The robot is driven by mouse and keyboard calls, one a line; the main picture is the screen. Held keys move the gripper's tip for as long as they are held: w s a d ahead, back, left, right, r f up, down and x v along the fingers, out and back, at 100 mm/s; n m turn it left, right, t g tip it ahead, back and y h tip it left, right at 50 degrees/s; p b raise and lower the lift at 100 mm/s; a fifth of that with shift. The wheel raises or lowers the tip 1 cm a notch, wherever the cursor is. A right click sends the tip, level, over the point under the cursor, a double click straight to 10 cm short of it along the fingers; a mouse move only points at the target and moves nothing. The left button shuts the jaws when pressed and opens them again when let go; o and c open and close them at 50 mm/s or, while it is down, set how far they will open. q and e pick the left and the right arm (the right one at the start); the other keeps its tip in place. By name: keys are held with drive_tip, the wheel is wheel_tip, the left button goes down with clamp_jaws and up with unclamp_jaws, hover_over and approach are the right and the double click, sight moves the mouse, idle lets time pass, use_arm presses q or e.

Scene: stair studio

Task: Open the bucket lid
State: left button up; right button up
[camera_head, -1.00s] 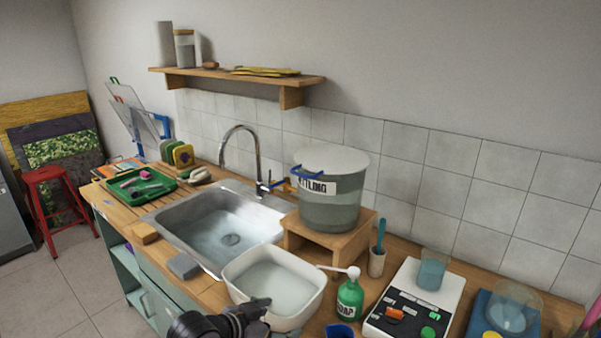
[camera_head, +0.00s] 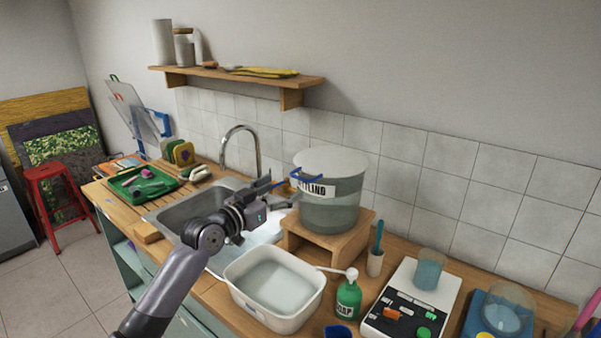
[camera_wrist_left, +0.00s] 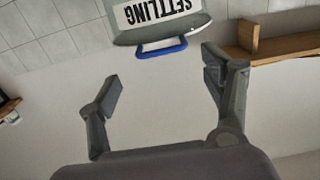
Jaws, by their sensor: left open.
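The bucket (camera_head: 330,213) is a grey-green translucent pail labelled SETTLING, standing upright on a small wooden stand (camera_head: 345,243) right of the sink. Its pale round lid (camera_head: 332,160) sits on top, with a blue handle (camera_head: 306,185) on the lid's front-left edge. My left gripper (camera_head: 280,191) is open and empty, just left of the bucket and close to the handle. In the left wrist view, which is upside down, the handle (camera_wrist_left: 162,48) lies ahead between the spread fingers, apart from them. My right gripper is not in view.
A white basin (camera_head: 274,325) of water stands below the bucket, beside a green soap bottle (camera_head: 348,300). A cup with a brush (camera_head: 375,262) and a scale (camera_head: 410,310) are to the right. A faucet (camera_head: 257,150) rises behind the gripper. A wooden shelf (camera_head: 235,77) hangs above.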

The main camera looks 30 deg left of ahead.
sight(301, 178)
use_arm(q)
drive_tip(key=w, duration=0.2)
drive_tip(key=w+p, duration=0.1)
drive_tip(key=w, duration=0.2)
drive_tip(key=w+p, duration=0.1)
drive_tip(key=w, duration=0.2)
drive_tip(key=shift+w+d, duration=0.15)
drive_tip(key=shift+d, duration=0.15)
drive_tip(key=shift+c, duration=0.5)
